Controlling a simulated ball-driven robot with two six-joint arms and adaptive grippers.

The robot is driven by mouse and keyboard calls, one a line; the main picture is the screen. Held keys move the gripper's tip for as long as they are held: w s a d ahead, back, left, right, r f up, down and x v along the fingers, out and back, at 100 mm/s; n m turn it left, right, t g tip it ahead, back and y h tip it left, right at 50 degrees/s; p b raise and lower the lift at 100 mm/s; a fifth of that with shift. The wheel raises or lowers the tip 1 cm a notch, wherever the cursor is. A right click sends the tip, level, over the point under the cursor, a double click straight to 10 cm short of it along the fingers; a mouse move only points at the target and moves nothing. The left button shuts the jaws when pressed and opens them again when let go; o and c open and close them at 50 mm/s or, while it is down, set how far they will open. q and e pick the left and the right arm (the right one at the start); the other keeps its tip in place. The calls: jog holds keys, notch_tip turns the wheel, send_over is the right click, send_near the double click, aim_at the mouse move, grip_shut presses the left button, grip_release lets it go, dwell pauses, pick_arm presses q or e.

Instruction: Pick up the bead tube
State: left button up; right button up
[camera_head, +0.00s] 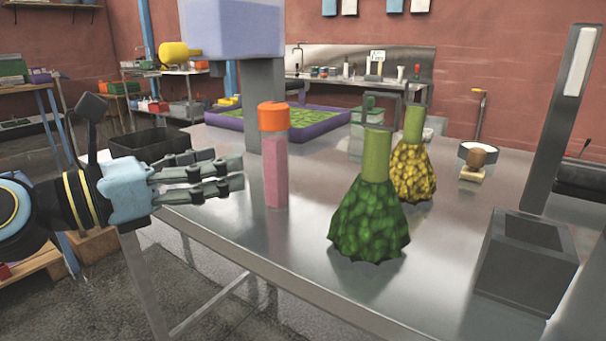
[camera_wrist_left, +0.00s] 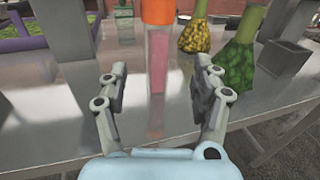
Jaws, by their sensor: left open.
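The bead tube (camera_head: 274,165) is a tall clear tube with pink content and an orange cap. It stands upright on the metal table (camera_head: 300,250), near its left edge. In the left wrist view the tube (camera_wrist_left: 157,60) stands ahead, between the lines of the two fingers and beyond their tips. My left gripper (camera_head: 243,172) is open and empty, just left of the tube, with its fingers pointing at it. The open fingers also show in the left wrist view (camera_wrist_left: 160,82). My right gripper is not in view.
A green beaded flask (camera_head: 370,220) and a yellow one (camera_head: 413,172) stand right of the tube. A dark open box (camera_head: 525,270) is at the front right. A grey post (camera_head: 266,105) rises behind the tube. A purple tray (camera_head: 325,130) lies farther back.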

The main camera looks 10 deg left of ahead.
aim_at(263, 153)
pick_arm(q)
jog(key=x, duration=0.4)
jog(key=shift+w+d+r, duration=0.1)
jog(key=shift+w, duration=0.1)
jog(key=shift+w+d, duration=0.25)
jog(key=shift+w, duration=0.15)
jog(key=x, duration=0.3)
jog(key=f+x, duration=0.1)
jog(key=x, duration=0.1)
jog(key=shift+a, duration=0.1)
jog(key=c, duration=1.3)
jog(key=shift+r, duration=0.1)
grip_shut()
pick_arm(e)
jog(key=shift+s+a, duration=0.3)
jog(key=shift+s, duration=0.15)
